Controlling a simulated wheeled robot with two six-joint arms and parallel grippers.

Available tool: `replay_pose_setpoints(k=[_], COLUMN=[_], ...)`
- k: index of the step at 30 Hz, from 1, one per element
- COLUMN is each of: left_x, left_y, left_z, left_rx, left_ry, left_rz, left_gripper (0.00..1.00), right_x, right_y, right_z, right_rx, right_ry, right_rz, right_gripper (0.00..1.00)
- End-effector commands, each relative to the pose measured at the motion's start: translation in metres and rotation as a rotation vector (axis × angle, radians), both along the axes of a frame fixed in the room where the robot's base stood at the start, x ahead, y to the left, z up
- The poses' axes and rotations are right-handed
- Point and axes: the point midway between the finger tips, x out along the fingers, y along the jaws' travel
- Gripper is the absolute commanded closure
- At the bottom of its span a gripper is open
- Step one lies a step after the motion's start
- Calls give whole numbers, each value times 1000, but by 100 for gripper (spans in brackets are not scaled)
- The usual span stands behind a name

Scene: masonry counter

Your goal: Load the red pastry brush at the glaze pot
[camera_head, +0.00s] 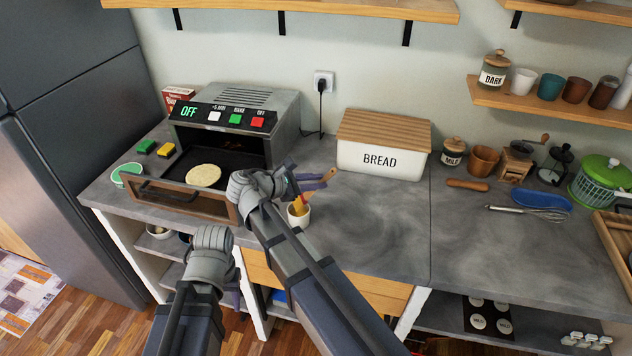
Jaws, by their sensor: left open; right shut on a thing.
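I cannot tell whether the bristles are inside or touching the glaze. My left gripper (236,292) hangs low in front of the counter, open and mostly hidden by my own wrist.
The bread box (380,160) stands to the right. The counter before it is clear.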

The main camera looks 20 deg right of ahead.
Motion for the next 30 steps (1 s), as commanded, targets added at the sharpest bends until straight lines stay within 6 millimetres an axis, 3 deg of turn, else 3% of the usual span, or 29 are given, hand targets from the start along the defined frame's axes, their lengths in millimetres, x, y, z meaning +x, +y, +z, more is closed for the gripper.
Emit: replay_pose_setpoints(k=[17,30], left_x=[0,0], left_y=[0,0], left_z=[48,48], left_rx=[0,0], left_ry=[0,0], left_rz=[-2,-2], left_gripper=[50,50], right_x=[0,0], right_y=[0,0], right_z=[48,49], right_rx=[-1,-1], right_ry=[0,0], right_rz=[0,0], right_gripper=[100,100])
